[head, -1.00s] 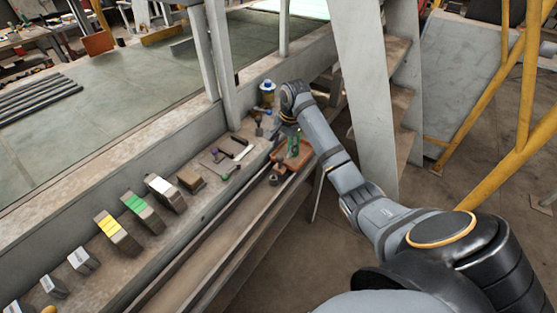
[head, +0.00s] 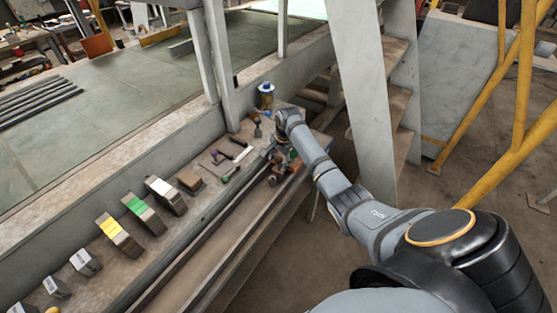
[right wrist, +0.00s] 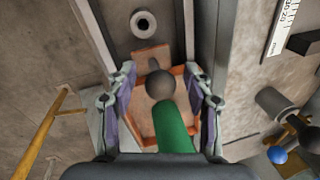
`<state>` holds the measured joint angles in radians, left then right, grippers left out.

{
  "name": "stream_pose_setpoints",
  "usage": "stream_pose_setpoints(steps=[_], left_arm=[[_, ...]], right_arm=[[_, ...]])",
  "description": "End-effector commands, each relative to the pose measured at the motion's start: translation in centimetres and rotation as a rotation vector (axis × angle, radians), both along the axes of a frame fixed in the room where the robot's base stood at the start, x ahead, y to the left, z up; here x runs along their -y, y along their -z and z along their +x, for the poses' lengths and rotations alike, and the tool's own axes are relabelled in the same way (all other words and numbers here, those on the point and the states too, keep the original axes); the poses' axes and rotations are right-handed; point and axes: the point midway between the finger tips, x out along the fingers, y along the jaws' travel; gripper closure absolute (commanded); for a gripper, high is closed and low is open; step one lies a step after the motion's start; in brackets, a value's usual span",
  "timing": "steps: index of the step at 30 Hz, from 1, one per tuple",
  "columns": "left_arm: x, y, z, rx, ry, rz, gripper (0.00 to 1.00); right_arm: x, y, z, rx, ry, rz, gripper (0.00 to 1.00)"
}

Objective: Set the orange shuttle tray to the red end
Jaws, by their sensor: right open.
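The orange shuttle tray (head: 291,168) sits on rails along the front edge of the bench in the head view, partly hidden by my right gripper. In the right wrist view, its orange rim (right wrist: 147,130) shows between and below the fingers. A green handle (right wrist: 173,128) with a dark round knob (right wrist: 159,85) rises from it. My right gripper (right wrist: 160,76) is open, with its fingers on either side of the handle and knob. In the head view, the right gripper (head: 279,155) is over the tray. I cannot make out a red end. My left gripper is out of view.
Small tools (head: 229,172) and a blue-topped container (head: 266,92) lie close behind the tray. Several blocks, including a green-marked one (head: 140,207) and a yellow-marked one (head: 112,227), line the bench. A grey post (head: 365,100) stands near my right arm.

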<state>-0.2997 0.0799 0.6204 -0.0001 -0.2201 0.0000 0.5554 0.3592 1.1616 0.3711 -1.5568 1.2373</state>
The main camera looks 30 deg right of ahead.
Motion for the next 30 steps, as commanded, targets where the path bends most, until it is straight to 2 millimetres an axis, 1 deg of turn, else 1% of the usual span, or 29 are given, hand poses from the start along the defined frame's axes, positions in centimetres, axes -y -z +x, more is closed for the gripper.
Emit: stream_pose_setpoints(steps=[5,16,17,25,30], left_arm=[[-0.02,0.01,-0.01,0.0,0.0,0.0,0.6],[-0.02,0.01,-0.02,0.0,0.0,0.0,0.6],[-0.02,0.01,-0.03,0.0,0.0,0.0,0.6],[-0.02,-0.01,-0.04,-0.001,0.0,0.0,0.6],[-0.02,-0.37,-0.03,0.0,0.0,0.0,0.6]], right_arm=[[0.0,-0.02,0.02,0.0,0.0,0.0,0.48],[0.02,-0.05,-0.01,0.0,0.0,0.0,0.99],[0.02,-0.05,-0.01,0.0,0.0,0.0,1.0],[0.02,-0.08,0.0,0.0,0.0,0.0,1.0],[-0.21,-0.22,0.01,0.0,0.0,0.001,1.0]])
